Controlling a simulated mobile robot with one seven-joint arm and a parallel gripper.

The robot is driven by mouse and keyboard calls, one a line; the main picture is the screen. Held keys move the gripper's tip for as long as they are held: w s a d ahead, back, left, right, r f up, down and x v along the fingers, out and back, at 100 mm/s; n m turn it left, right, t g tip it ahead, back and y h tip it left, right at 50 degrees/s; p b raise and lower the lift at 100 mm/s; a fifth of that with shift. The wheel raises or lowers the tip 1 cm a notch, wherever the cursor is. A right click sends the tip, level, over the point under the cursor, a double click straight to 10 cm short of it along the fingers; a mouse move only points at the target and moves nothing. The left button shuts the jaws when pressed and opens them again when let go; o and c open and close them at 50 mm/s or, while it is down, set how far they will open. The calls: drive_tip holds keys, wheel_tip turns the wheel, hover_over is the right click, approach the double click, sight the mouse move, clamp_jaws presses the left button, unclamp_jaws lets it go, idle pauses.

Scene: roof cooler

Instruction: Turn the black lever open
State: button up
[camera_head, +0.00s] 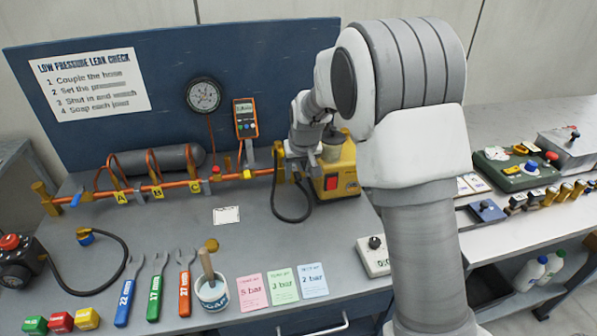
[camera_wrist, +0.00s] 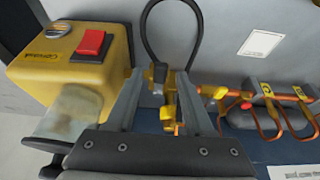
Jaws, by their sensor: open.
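In the wrist view, my gripper (camera_wrist: 161,78) is open, one finger on each side of a brass fitting (camera_wrist: 170,100) at the pipe end. A small dark piece (camera_wrist: 160,72), which may be the black lever, shows at the fitting between the fingertips. I cannot tell whether a finger touches it. In the head view, my gripper (camera_head: 282,160) is low at the right end of the orange pipe (camera_head: 170,186), beside the yellow machine. My arm hides much of that spot, so the lever is not clear there.
The yellow box with a red switch (camera_head: 333,182) stands close beside my gripper, and it also shows in the wrist view (camera_wrist: 92,43). A black hose (camera_head: 287,218) loops in front. A gauge (camera_head: 203,95) and orange meter (camera_head: 245,118) stand behind. Wrenches (camera_head: 155,285) and cards lie in front.

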clamp_jaws()
drive_tip(key=shift+a+m, duration=0.15)
drive_tip(key=shift+m, duration=0.15)
drive_tip(key=w+a+m+g+h+p, duration=0.1)
drive_tip(key=w+a+m+h+p, duration=0.1)
drive_tip(key=m, duration=0.6)
drive_tip(key=w+a+m+g+h+p, duration=0.2)
drive_tip(key=a+m+h+p, duration=0.1)
drive_tip(key=m, duration=0.5)
drive_tip(key=shift+a+p, duration=0.65)
drive_tip(key=shift+p, duration=0.4)
unclamp_jaws()
